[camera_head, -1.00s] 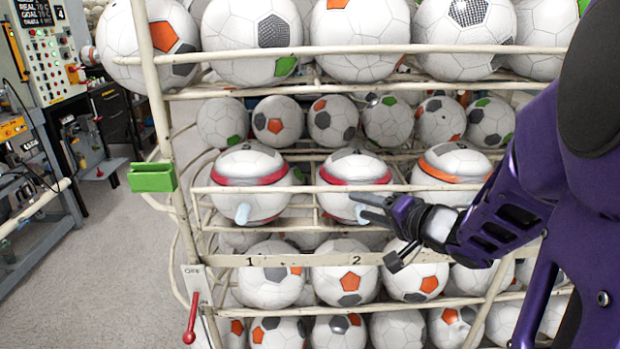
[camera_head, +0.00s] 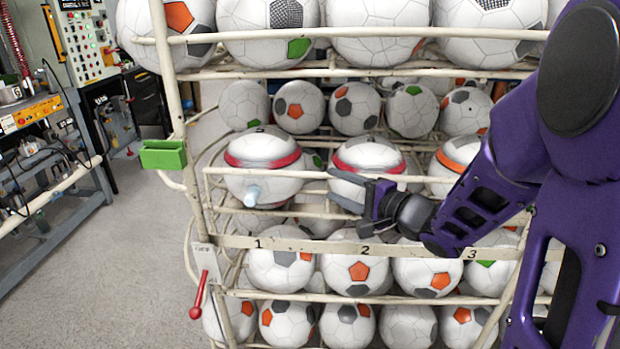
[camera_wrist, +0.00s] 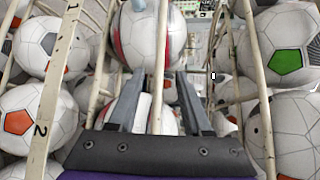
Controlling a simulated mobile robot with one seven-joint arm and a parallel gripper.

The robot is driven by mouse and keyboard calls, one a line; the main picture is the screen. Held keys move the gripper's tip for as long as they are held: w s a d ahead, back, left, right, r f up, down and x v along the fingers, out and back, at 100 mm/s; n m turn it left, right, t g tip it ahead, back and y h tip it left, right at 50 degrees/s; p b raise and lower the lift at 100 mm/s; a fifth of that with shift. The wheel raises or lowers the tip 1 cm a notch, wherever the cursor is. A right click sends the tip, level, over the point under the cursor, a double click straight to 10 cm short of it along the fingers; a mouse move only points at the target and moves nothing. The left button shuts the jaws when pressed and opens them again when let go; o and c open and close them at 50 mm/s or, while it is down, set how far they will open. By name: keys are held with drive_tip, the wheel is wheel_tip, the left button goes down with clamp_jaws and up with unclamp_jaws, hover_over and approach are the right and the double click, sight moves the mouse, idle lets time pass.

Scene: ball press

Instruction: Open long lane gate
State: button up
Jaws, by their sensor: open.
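The cream wire rack has a numbered strip (camera_head: 310,245) with lanes 1, 2 and 3. A pale blue handle (camera_head: 252,195) sticks out at lane 1, by a red-banded ball (camera_head: 262,165). My gripper (camera_head: 335,186) is open in front of lane 2's red-banded ball (camera_head: 368,160), fingers pointing left. In the wrist view, a rack rail (camera_wrist: 161,60) and a short pale piece (camera_wrist: 142,112) show between the open fingers (camera_wrist: 160,98). Contact cannot be told. A red-knobbed lever (camera_head: 199,295) hangs at the rack's left post. Which part is the long lane gate is unclear.
Soccer balls fill the rack's tiers above and below. A green block (camera_head: 163,154) juts from the left post. A workbench (camera_head: 60,190) and control panel (camera_head: 92,45) stand at the left. The floor (camera_head: 120,270) between them and the rack is clear.

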sight(313, 176)
drive_tip(key=b+x, duration=0.1)
drive_tip(key=x, duration=0.8)
clamp_jaws()
idle(1.2)
